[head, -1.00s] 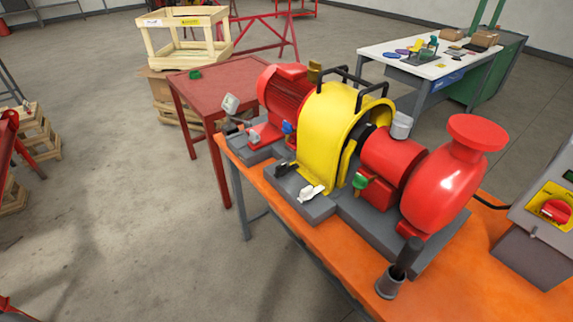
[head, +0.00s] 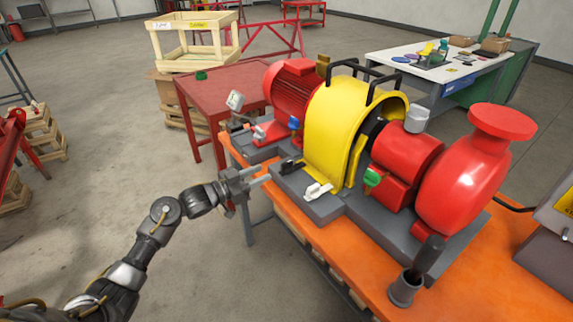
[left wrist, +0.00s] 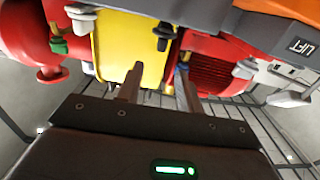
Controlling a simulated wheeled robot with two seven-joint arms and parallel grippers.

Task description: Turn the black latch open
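The black latch (head: 291,165) sits on the grey base at the foot of the yellow guard (head: 330,125), on the side facing me. A white latch (head: 318,191) is beside it, nearer me. My left gripper (head: 264,175) is open and empty, just left of the black latch and apart from it. In the left wrist view, the black latch (left wrist: 163,32) shows beyond and between the spread fingers (left wrist: 158,88), against the yellow guard. The white latch (left wrist: 80,16) is at the upper left there. My right gripper is not in view.
The pump skid stands on an orange table (head: 345,258). A red motor (head: 290,90), a blue-handled valve (head: 293,123), a gauge (head: 235,101) and a green handle (head: 373,177) are near the guard. Open floor lies left.

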